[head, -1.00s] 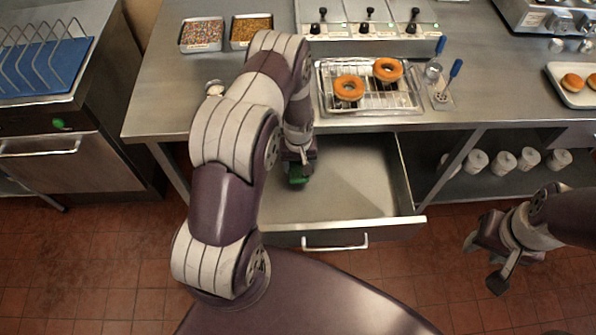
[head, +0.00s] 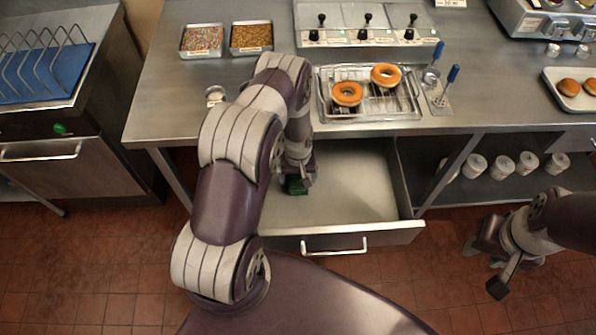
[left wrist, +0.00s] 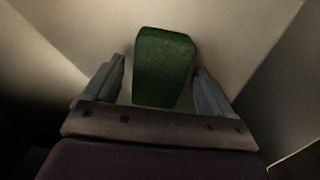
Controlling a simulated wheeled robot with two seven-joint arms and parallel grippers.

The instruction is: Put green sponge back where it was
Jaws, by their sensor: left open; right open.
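The green sponge (head: 296,186) is inside the open drawer (head: 350,195), at its left side. In the left wrist view the sponge (left wrist: 163,68) stands out between the two fingers, with a gap on each side. My left gripper (head: 298,178) reaches down into the drawer at the sponge; in the left wrist view its fingers (left wrist: 160,88) are spread and not touching the sponge. The arm hides part of the drawer's left side. My right gripper (head: 484,268) is open and empty, over the floor to the right of the drawer.
Above the drawer is a steel counter (head: 200,118) with a rack of two donuts (head: 368,92), sprinkle trays (head: 226,38) and blue-handled tools (head: 442,85). White jars (head: 502,165) stand on the shelf to the right. The drawer's middle and right are empty.

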